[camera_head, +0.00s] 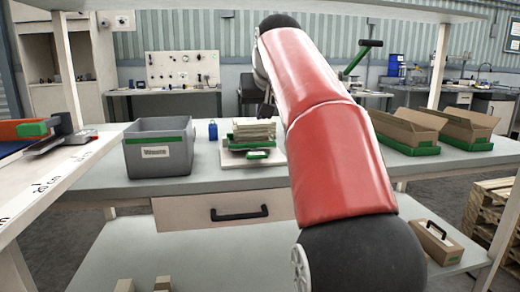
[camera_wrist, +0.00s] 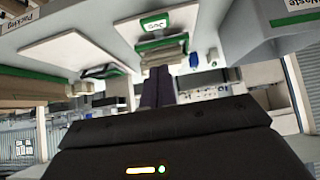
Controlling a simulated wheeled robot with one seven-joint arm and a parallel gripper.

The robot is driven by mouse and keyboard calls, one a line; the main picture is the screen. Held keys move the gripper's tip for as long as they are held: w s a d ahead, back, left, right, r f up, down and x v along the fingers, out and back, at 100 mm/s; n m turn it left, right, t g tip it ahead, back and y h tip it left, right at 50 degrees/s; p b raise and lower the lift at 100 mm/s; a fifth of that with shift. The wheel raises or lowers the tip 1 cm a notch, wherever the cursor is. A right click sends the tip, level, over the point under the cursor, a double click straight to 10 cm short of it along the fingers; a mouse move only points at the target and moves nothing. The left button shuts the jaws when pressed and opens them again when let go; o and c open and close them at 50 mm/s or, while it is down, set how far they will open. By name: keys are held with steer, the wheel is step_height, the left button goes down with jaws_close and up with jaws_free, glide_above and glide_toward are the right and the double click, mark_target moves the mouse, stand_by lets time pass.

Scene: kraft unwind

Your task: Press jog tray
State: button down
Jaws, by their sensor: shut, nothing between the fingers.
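The jog tray (camera_head: 253,142) is a green tray on a white board on the workbench, with a stack of kraft-coloured sheets (camera_head: 254,130) in it. A green-edged label shows at its front. In the wrist view, which looks upside down, the tray (camera_wrist: 163,46) and its "Jog" label (camera_wrist: 155,25) are in the upper middle. My gripper (camera_head: 267,109) is at the stack's right end in the head view, partly hidden by my red arm. Its dark fingers (camera_wrist: 158,74) are together and empty, pointing toward the tray. I cannot tell whether they touch it.
A grey bin labelled "Waste" (camera_head: 159,150) stands left of the tray, with a blue bottle (camera_head: 213,130) between. Open cardboard boxes (camera_head: 405,128) in green trays are at the right. Some bench top is clear.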

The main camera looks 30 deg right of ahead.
stand_by(0.3)
glide_above(256, 153)
steer(key=s+a, duration=0.1)
steer(key=s, duration=0.2)
step_height(256, 153, down, 7)
step_height(256, 153, down, 2)
steer(key=shift+f+b, duration=0.2)
steer(key=shift+b, duration=0.35)
steer(key=shift+f, duration=0.8)
